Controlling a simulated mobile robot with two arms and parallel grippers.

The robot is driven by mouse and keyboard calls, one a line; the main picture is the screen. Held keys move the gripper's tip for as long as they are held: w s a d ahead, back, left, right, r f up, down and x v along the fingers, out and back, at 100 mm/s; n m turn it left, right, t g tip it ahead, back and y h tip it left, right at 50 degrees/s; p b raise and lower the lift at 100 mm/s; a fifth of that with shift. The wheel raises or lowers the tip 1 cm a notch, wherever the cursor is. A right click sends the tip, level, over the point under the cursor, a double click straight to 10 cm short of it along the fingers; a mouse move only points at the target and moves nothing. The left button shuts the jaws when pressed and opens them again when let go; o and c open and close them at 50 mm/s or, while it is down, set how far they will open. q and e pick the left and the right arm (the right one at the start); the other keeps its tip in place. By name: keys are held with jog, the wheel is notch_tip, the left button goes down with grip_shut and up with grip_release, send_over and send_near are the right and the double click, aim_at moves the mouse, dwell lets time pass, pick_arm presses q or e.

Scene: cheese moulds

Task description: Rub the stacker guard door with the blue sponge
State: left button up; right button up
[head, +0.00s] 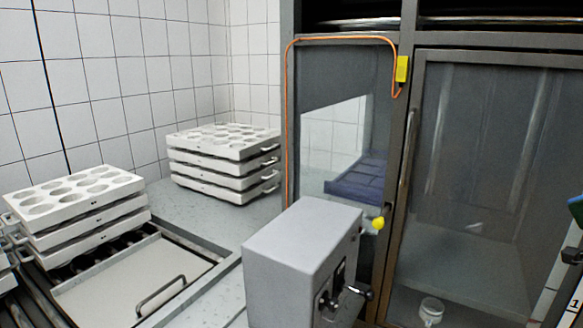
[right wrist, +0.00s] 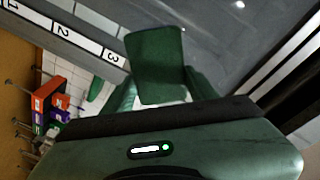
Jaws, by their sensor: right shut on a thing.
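The guard door (head: 470,180) is a grey-framed clear panel at the right of the head view, with a long upright handle (head: 408,150) on its left side. It looks closed. My right gripper (right wrist: 158,80) is shut on a block-shaped sponge (right wrist: 157,50), which looks dark green in the right wrist view. The sponge sticks out beyond the fingertips, toward a grey, glossy surface; I cannot tell whether it touches it. A small blue-green piece (head: 577,208) shows at the right edge of the head view, perhaps the sponge or gripper. My left gripper is not in view.
A grey control box (head: 300,260) with black levers stands before the machine. White mould stacks (head: 225,160) (head: 75,205) stand at the left. A yellow knob (head: 378,223) and a yellow switch (head: 402,69) sit left of the door. A numbered strip (right wrist: 80,35) and coloured boxes (right wrist: 45,95) are near my right wrist.

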jog(key=s+a+f+n+t+y, duration=0.2)
jog(key=a+f+n+y, duration=0.3)
jog(key=a+f, duration=0.7)
jog(key=s+a+f+n+t+y, duration=0.25)
jog(key=a+f+y, duration=0.5)
jog(key=a, duration=0.75)
jog(key=s+a+f+n+g+y, duration=0.1)
jog(key=s+a+f+n+y, duration=0.25)
jog(key=s+a, duration=0.65)
jog(key=s+a+f+n+g+y, duration=0.1)
jog(key=s+a+f+n+y, duration=0.3)
jog(key=s+a, duration=0.55)
jog(key=w+m+h, duration=0.1)
jog(key=m+h, duration=0.1)
jog(key=w+d+m+t+h+b, duration=0.1)
jog(key=m+h, duration=0.1)
jog(key=h, duration=0.1)
jog(key=w+r+m+t+h, duration=0.1)
jog(key=w+m+h, duration=0.1)
jog(key=h, duration=0.1)
jog(key=shift+d+m+b, duration=0.2)
jog(key=shift+m+b, duration=0.15)
jog(key=shift+m, duration=0.05)
jog(key=shift+r, duration=0.1)
